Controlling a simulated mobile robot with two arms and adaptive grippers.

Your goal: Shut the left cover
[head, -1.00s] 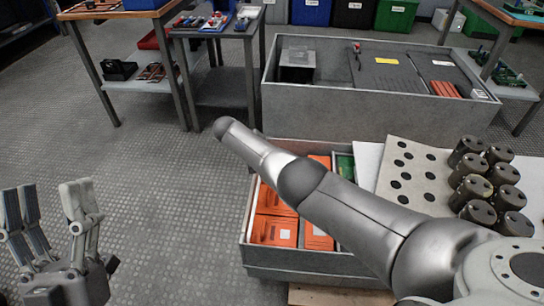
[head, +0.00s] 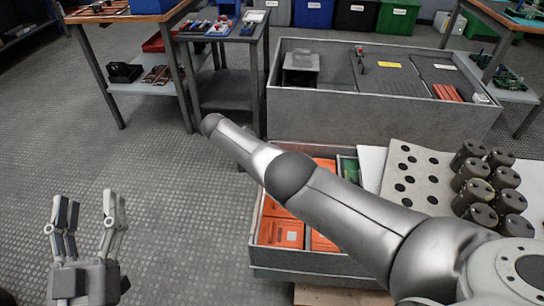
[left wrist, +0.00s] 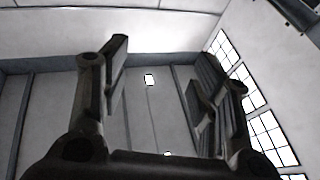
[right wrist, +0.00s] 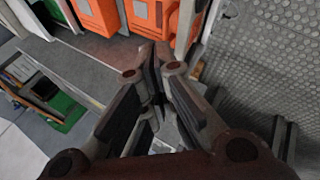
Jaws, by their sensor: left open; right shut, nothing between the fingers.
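The grey cabinet (head: 385,115) at the back has an open left compartment with a grey box (head: 301,66) in it.
A lower open bin (head: 300,257) with orange units (head: 281,233) stands before the cabinet, partly behind my right arm. A spotted board (head: 415,175) and several dark cylinders (head: 472,170) are at right. A side table (head: 218,37) stands left of the cabinet. Floor at left is clear.

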